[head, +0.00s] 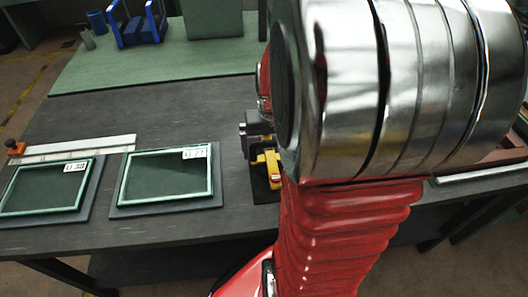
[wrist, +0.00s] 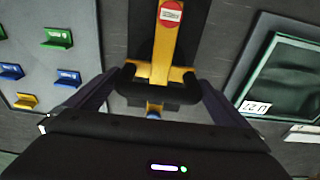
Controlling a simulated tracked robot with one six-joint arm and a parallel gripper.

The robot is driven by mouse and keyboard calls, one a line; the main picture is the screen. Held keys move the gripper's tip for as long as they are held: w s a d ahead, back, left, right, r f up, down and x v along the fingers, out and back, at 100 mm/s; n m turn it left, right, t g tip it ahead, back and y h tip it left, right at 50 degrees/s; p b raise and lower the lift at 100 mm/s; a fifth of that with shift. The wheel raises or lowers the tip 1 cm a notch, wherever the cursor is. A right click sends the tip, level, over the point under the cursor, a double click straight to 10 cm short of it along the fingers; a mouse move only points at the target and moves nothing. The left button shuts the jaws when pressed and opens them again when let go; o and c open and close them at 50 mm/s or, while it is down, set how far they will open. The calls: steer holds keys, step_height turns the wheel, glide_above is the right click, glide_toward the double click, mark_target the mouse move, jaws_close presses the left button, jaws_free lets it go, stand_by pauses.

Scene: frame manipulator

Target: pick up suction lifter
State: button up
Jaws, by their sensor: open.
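The suction lifter, as I take it, is a yellow bar (wrist: 166,45) with a round red-and-white label and a black crossbar handle (wrist: 160,92) in the wrist view. In the head view its yellow part (head: 270,167) shows just left of my arm, on a dark pad, with the rest covered by the arm. My gripper (wrist: 160,83) is open in the wrist view, with one dark finger on each side of the handle. I cannot tell whether the fingers touch it. My gripper cannot be made out clearly in the head view.
Two framed glass panes, U 38 (head: 45,188) and U 27 (head: 165,178), lie on dark pads left of the lifter. A pale straight strip (head: 75,148) lies behind them. A grey panel with coloured holders (wrist: 45,50) is left in the wrist view. The table's middle back is clear.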

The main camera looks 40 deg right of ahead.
steer(key=shift+c, duration=0.6)
steer(key=c, duration=0.9)
